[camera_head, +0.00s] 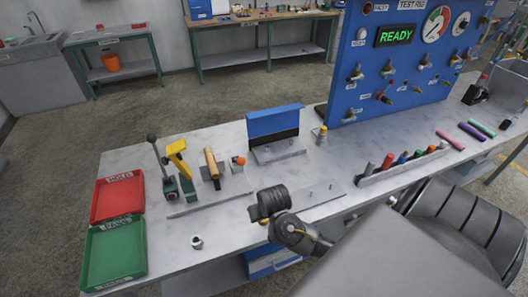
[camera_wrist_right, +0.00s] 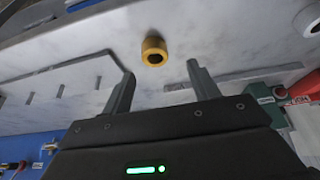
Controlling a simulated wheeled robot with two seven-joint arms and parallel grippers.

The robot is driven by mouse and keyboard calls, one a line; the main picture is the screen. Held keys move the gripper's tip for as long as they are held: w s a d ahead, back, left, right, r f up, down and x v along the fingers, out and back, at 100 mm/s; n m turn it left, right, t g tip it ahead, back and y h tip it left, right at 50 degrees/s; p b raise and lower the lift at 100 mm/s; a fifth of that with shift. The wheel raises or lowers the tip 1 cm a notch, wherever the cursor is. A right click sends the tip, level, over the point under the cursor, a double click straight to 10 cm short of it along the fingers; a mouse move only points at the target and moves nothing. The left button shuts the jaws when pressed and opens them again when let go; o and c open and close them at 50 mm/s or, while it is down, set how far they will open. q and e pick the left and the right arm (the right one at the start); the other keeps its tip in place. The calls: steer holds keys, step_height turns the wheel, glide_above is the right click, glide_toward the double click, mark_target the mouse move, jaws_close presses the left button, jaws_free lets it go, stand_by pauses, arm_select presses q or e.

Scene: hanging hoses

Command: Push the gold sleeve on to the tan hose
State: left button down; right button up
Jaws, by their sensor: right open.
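The gold sleeve (camera_wrist_right: 154,50) is a short ring with a dark bore. In the wrist view it sits on the pale bench, just beyond my right fingertips. In the head view only a bit of gold (camera_head: 264,222) shows beside my right wrist, near the front edge. My right gripper (camera_wrist_right: 163,78) is open and empty, its fingers apart on either side of the sleeve's line. A tan hose piece (camera_head: 211,163) with a dark lower end stands in a holder at the bench's left half. My left gripper is not in view.
A red tray (camera_head: 119,197) and a green tray (camera_head: 115,250) lie at the left end. A lever (camera_head: 160,165) and a yellow tool (camera_head: 178,157) stand beside the hose. A grey nut (camera_head: 196,242) lies near the front edge. A blue test rig (camera_head: 350,95) rises behind.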

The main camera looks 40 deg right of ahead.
steer(key=x, duration=0.1)
steer(key=b+x, duration=0.1)
steer(key=x, duration=0.1)
steer(key=b+x, duration=0.1)
steer(key=shift+s+d+f, duration=0.25)
steer(key=shift+s, duration=0.05)
steer(key=shift+w+d+f, duration=0.1)
steer(key=shift+w+f, duration=0.15)
steer(key=shift+f, duration=0.15)
steer(key=c, duration=1.1)
steer(key=shift+r, duration=0.1)
